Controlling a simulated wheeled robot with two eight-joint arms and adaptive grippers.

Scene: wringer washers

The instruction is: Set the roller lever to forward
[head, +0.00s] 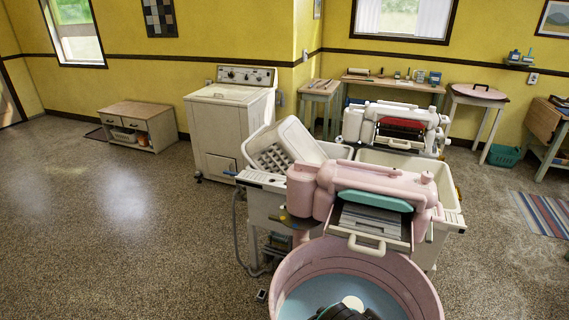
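A pink wringer washer stands in the near middle, with a round tub (281,286) holding blue water. Its pink wringer head (378,181) sits above the tub's far side. A teal bar and a grey tray with a pale handle (367,244) show on its near face. A small dark and yellowish part (291,222) sticks out low on the wringer's left side; I cannot tell if it is the roller lever or how it is set. A second, white wringer (396,123) with a red roller stands behind. Neither of my grippers shows.
A white crate (284,147) leans in the sink basins behind the pink wringer. A white washer (232,115) stands left of them. A dark shape with a white disc lies in the tub at the bottom edge. The floor on the left is clear.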

